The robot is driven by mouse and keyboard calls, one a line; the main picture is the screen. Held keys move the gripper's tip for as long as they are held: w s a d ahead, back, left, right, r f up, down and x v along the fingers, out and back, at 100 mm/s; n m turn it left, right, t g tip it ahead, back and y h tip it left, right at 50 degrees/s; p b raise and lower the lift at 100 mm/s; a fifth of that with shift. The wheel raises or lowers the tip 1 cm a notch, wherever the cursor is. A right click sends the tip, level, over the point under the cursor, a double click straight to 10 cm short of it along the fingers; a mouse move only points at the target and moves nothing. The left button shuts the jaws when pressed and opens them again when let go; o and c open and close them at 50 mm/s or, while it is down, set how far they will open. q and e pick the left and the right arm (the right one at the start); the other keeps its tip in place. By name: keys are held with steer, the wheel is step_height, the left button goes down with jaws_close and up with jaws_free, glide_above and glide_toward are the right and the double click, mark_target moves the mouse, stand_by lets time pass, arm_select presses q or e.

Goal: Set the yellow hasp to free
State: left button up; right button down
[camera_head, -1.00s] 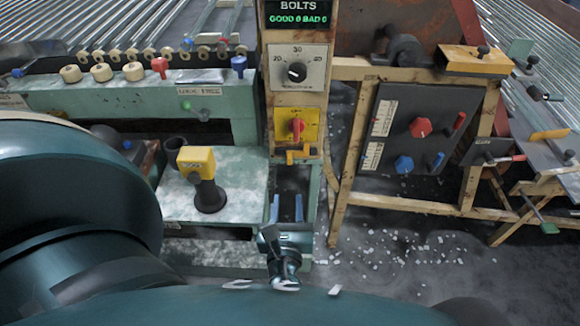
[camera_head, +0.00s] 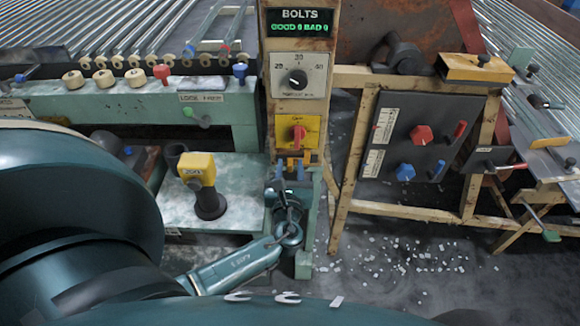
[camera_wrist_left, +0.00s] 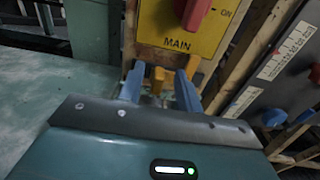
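The yellow hasp (camera_head: 306,155) is a small orange-yellow fitting below the yellow MAIN panel (camera_head: 308,130) on the wooden post, under the red switch handle (camera_head: 298,134). It also shows in the left wrist view (camera_wrist_left: 157,78), where part of it stands between the blue fingertips. My left gripper (camera_head: 290,170) is open, its blue fingers pointing up at the hasp from below. In the left wrist view my left gripper (camera_wrist_left: 160,88) has one finger on each side of the hasp piece, with gaps visible. Whether either finger touches it, I cannot tell. My right gripper is out of view.
A dial panel (camera_head: 298,76) and BOLTS display are above. A yellow box on a black stand (camera_head: 197,170) is left of the gripper. A dark panel with red and blue knobs (camera_head: 397,135) is to the right. White bits litter the floor.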

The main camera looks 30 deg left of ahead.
arm_select(q)
steer(key=shift+w+a, duration=0.15)
steer(key=shift+w, duration=0.05)
steer(key=shift+c, duration=0.5)
jaws_close()
